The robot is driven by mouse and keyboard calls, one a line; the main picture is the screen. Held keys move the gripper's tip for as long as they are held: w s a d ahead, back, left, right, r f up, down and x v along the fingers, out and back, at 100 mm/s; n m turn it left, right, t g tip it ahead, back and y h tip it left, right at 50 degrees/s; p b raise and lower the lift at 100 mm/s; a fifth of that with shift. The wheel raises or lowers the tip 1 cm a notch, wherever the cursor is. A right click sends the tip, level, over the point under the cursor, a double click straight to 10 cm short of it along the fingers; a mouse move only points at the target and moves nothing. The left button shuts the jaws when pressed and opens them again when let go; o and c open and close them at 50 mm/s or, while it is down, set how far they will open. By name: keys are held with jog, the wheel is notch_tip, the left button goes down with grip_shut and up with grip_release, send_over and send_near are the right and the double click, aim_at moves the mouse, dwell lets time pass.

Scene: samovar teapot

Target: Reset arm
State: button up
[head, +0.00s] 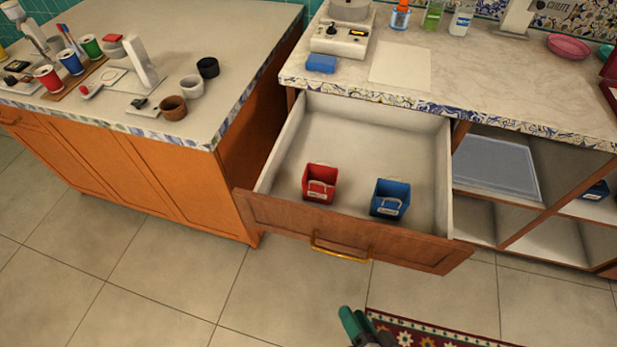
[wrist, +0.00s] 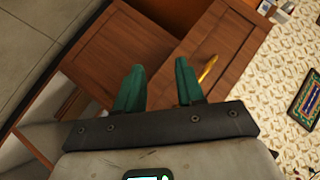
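My gripper (wrist: 160,85) shows in the wrist view with its two teal fingers apart and nothing between them. In the head view only a teal fingertip and a dark part of my gripper (head: 358,327) show at the bottom edge, over the floor in front of the drawer. The drawer (head: 350,232) is pulled open, with a brass handle (head: 340,248) on its wooden front. A red bin (head: 319,184) and a blue bin (head: 390,198) stand inside it. In the wrist view, wooden fronts and a brass handle (wrist: 208,68) lie beyond the fingers.
The left counter (head: 190,35) holds several cups and small tools. The right counter (head: 480,75) holds a scale (head: 343,35), bottles, a blue sponge-like block (head: 321,63) and a pink bowl (head: 568,46). Open shelves (head: 530,190) stand right of the drawer. A patterned rug (head: 440,334) lies on the tiled floor.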

jog(key=s+d+r+n+g+h+p, duration=0.1)
jog(key=s+d+r+n+g+h, duration=0.1)
jog(key=d+g, duration=0.3)
jog(key=s+d+r+n+g+h+p, duration=0.1)
jog(key=s+d+r+g, duration=0.4)
jog(key=d, duration=0.7)
jog(key=n+g+h, duration=0.1)
jog(key=n, duration=0.1)
jog(key=shift+s+r+n+h, duration=0.15)
jog(key=shift+r+n+h, duration=0.15)
jog(key=shift+h, duration=0.1)
